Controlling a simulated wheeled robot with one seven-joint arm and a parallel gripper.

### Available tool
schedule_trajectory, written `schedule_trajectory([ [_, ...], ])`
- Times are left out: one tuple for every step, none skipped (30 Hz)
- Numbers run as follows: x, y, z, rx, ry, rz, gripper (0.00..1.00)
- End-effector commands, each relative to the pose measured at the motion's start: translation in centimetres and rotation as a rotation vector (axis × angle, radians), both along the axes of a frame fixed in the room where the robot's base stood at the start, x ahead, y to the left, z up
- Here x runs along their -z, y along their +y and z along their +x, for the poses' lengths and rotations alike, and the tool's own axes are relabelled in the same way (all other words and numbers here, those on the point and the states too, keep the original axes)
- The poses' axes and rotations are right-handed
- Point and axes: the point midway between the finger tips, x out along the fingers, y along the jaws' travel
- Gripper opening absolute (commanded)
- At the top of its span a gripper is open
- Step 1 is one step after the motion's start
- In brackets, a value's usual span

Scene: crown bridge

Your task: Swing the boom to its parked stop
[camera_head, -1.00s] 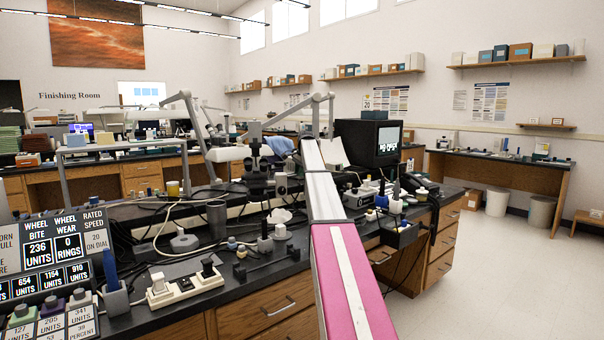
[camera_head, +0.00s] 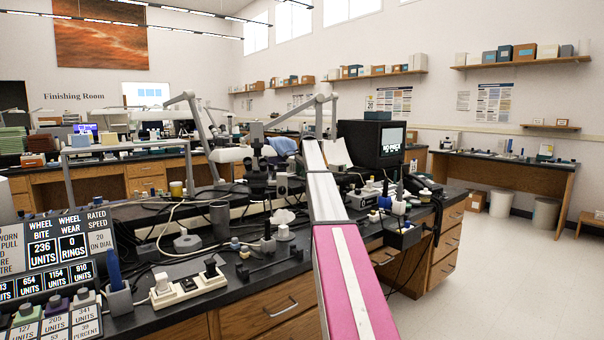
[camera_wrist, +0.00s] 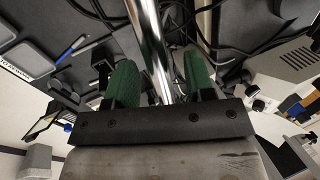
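In the wrist view, a shiny chrome rod (camera_wrist: 153,40) runs lengthwise between the two green fingers of my gripper (camera_wrist: 160,78). It may be the boom; I cannot tell for sure. The fingers stand apart, with a narrow gap showing on each side of the rod, so my gripper looks open around it. The rod's far end and any stop are not seen. In the head view, my pink and white arm reaches over the bench and hides the gripper. A dark microscope (camera_head: 257,172) stands left of my arm.
The black bench (camera_head: 130,312) is crowded with a power strip (camera_head: 188,286), cables, and a readout panel (camera_head: 55,250) at left. A boxy monitor (camera_head: 372,145) and a jointed grey lamp arm (camera_head: 292,112) stand near my arm. Open floor (camera_head: 500,270) lies to the right.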

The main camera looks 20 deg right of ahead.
Motion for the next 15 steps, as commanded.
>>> schedule_trajectory([
  [0.0, 0.0, 0.0, 0.0, 0.001, 0.0, 0.48],
  [0.0, 0.0, 0.0, 0.0, 0.001, 0.0, 0.48],
  [0.0, 0.0, 0.0, 0.0, 0.001, 0.0, 0.48],
  [0.0, 0.0, 0.0, 0.0, 0.001, 0.0, 0.48],
  [0.1, 0.0, 0.0, 0.0, 0.002, -0.001, 0.48],
  [0.0, 0.0, -0.1, 0.0, 0.002, -0.001, 0.48],
  [0.0, 0.0, -0.1, 0.0, 0.002, -0.001, 0.48],
  [0.0, 0.0, -0.1, -0.001, 0.002, -0.001, 0.48],
  [-0.1, 0.0, -0.1, 0.0, 0.002, -0.001, 0.48],
  [-0.2, 0.0, -0.2, -0.001, 0.002, -0.001, 0.48],
  [-0.4, -0.1, -0.2, -0.001, 0.002, -0.001, 0.48],
  [-0.6, -0.1, -0.3, 0.0, 0.002, -0.001, 0.48],
  [-0.9, -0.1, -0.3, -0.001, 0.002, -0.001, 0.48],
  [-1.1, -0.1, -0.4, 0.0, 0.001, 0.0, 0.48],
  [-1.6, -0.2, -0.5, 0.0, 0.001, -0.001, 0.48],
])
